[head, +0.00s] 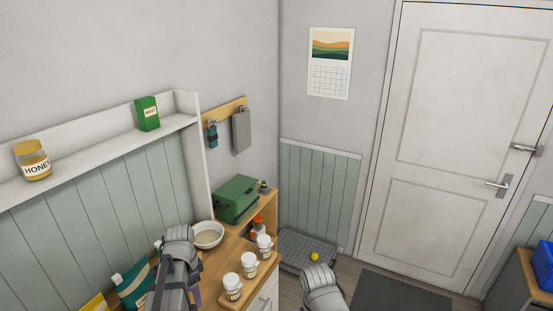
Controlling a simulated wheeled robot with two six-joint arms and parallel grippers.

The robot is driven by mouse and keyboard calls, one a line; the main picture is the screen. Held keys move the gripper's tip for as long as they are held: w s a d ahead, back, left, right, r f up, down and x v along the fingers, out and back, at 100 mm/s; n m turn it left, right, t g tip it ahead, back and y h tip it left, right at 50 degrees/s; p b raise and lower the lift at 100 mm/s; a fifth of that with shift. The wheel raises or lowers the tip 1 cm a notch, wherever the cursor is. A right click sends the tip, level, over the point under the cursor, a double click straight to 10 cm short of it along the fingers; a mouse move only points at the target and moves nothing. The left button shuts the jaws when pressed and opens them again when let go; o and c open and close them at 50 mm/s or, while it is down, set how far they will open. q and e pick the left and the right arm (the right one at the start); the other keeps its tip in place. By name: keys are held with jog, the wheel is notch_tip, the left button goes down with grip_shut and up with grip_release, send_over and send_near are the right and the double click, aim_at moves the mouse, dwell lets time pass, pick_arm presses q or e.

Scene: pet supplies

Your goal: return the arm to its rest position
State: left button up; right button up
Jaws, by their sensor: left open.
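My left arm rises from the bottom of the head view in front of the wooden counter (215,268). My left gripper (174,296) is low at the bottom edge, open, with no object seen held in it. It shows near a teal pouch (133,287) on its left and the white jars on its right; whether it touches anything cannot be told. A rounded grey part of my right arm shows at the bottom centre, over the floor; the right gripper itself is out of view.
White jars (248,265) stand on a wooden board right of my left arm. Behind are a bowl (208,235) and a green box (236,198). A shelf (100,158) holds a honey jar (33,160) and green carton (147,113). A grey tray (300,244) holds a yellow ball (314,257).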

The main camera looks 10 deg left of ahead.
pick_arm(q)
jog(key=s+d+f+n+b, duration=0.2)
jog(key=s+d+f+b, duration=0.2)
jog(key=d+f+b, duration=0.4)
jog(key=s+d+f+n+y+b, duration=0.1)
jog(key=s+d+f+n+b, duration=0.2)
jog(key=d+f+b, duration=0.6)
jog(key=s+d+f, duration=0.1)
jog(key=s+d, duration=0.1)
jog(key=d, duration=0.5)
jog(key=shift+s+d, duration=0.3)
jog(key=shift+d, duration=0.05)
jog(key=shift+f, duration=0.1)
